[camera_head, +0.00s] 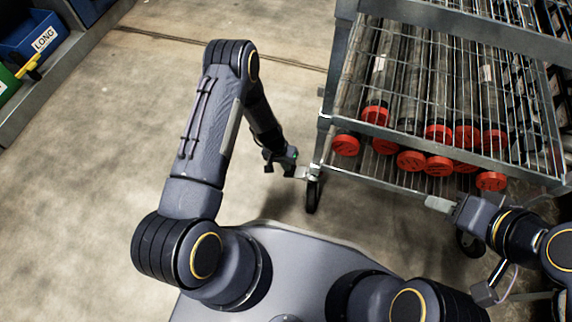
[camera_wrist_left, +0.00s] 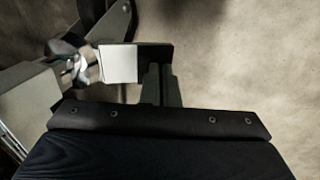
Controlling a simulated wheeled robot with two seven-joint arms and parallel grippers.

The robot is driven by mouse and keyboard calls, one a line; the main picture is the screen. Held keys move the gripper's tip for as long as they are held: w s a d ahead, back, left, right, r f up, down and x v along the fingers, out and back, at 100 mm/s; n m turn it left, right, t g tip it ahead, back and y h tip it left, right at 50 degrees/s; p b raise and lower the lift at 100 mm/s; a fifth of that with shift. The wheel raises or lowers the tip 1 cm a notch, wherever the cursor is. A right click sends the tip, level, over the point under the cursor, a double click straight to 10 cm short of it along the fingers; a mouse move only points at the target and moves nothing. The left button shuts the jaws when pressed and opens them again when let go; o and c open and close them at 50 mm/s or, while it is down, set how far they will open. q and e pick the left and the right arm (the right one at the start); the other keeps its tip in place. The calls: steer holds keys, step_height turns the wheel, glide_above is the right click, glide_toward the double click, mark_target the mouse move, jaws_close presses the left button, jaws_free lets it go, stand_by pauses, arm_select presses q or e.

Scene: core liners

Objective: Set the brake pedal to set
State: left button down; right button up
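The cart's front left caster (camera_head: 313,192) has a pale brake pedal (camera_head: 302,172) sticking out to the left. In the left wrist view the pedal (camera_wrist_left: 118,63) is a flat white plate beside the metal caster parts (camera_wrist_left: 88,65). My left gripper (camera_head: 288,163) is low at the pedal; its dark fingers (camera_wrist_left: 160,80) are close together with nothing visible between them. The fingertips overlap the pedal's outer end in the picture; I cannot tell whether they touch. My right gripper (camera_head: 468,211) is near a second pale pedal (camera_head: 439,203) at the front right caster (camera_head: 470,243); its fingers are unclear.
The wire cart (camera_head: 340,75) holds several dark tubes with red caps (camera_head: 410,160). A shelf edge (camera_head: 65,65) with a blue "LONG" bin (camera_head: 32,38) stands at the upper left. The concrete floor (camera_head: 120,130) left of the cart is clear.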

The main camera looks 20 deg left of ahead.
arm_select(q)
steer(key=a+p+v, duration=0.1)
steer(key=p+v, duration=0.1)
steer(key=v, duration=0.4)
steer(key=a+p+v, duration=0.2)
steer(key=p+v, duration=0.1)
steer(key=v, duration=0.4)
steer(key=shift+p, duration=0.3)
steer(key=shift+w+f, duration=0.1)
